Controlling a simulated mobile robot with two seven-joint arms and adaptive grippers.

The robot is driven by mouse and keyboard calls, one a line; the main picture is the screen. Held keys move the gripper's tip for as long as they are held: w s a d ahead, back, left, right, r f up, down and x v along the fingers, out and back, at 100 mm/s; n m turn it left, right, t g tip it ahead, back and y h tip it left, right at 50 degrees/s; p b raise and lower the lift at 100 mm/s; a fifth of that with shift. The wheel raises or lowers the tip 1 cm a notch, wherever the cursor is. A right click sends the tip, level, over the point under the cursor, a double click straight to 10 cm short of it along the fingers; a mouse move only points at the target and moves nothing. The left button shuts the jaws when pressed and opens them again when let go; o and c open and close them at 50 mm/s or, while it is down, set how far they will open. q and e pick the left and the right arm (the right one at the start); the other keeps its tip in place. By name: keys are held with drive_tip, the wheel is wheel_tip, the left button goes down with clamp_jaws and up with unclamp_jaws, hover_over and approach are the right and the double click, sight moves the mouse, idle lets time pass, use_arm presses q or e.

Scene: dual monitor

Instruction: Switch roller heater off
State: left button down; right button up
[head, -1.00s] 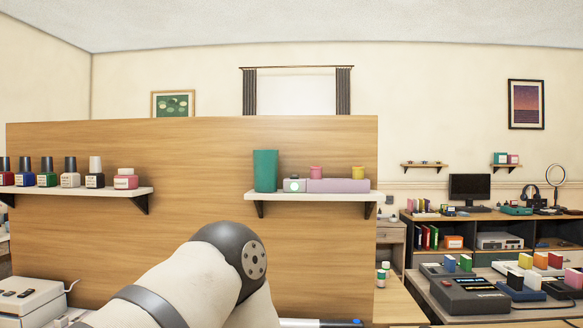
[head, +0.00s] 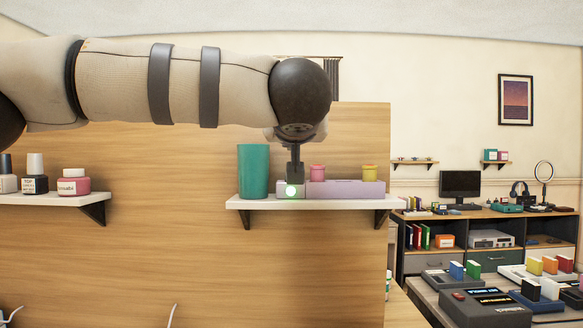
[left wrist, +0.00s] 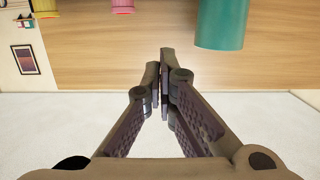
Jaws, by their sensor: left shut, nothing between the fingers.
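The roller heater (head: 346,190) is a long lilac unit with a grey end box, on the wall shelf. A round button or lamp (head: 290,191) on the front of the grey box glows green-white. A pink roller (head: 317,173) and a yellow roller (head: 370,173) stand in it. My left gripper (head: 294,181) is shut and empty, pointing down at the grey box, close above or in front of the glowing button; I cannot tell if it touches. In the left wrist view its fingertips (left wrist: 163,60) are together, with the pink roller (left wrist: 122,5) at the top edge. My right gripper is out of view.
A teal cup (head: 253,171) stands just left of the heater on the white shelf (head: 310,203). Another shelf (head: 50,200) at the left holds several bottles and a pink jar (head: 74,182). A wooden panel (head: 180,260) backs both shelves.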

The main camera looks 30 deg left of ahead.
use_arm(q)
drive_tip(key=shift+s+d+r, duration=0.1)
drive_tip(key=shift+s+d, duration=0.05)
drive_tip(key=shift+d, duration=0.05)
drive_tip(key=x, duration=1)
drive_tip(key=f, duration=0.2)
drive_tip(key=shift+w+a+f, duration=0.2)
drive_tip(key=shift+w+f, duration=0.05)
drive_tip(key=shift+f, duration=0.75)
